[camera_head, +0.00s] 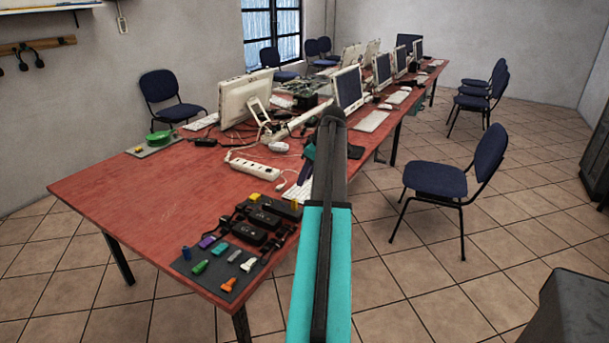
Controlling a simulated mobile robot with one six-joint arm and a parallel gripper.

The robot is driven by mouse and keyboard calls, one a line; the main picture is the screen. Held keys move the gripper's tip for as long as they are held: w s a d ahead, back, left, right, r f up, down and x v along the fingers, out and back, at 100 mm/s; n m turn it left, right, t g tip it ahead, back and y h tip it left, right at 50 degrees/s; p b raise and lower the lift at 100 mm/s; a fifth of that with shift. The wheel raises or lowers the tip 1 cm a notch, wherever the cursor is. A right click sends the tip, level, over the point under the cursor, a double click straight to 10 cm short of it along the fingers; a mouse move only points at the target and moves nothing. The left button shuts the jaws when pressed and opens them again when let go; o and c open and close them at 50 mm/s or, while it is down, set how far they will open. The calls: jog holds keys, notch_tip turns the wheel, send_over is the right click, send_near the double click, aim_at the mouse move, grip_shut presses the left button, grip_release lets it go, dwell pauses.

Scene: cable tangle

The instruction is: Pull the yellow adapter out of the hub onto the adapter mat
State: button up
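A dark power hub (281,207) lies near the right edge of the red table, among black adapter blocks (264,219). A small yellow piece (255,197) sits at the hub's left end, and another yellow piece (294,203) shows at its right end. I cannot tell which is the yellow adapter or how it is seated. A grey mat (165,150) at the table's far left edge bears a green item (159,135) and a small yellow item (138,150). My teal arm rises in front of the table, and my gripper cannot be made out behind it.
A dark mat (212,284) with several coloured connectors lies at the table's near corner. The red table's left half (130,195) is clear. A blue chair (440,180) stands right.

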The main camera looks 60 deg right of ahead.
aim_at(295, 199)
jog(key=shift+f, duration=0.1)
dwell(0.3)
jog(key=shift+p+x, duration=0.9)
jog(key=shift+x, duration=5.9)
jog(key=shift+s, duration=0.1)
jog(key=shift+c, duration=0.4)
grip_shut()
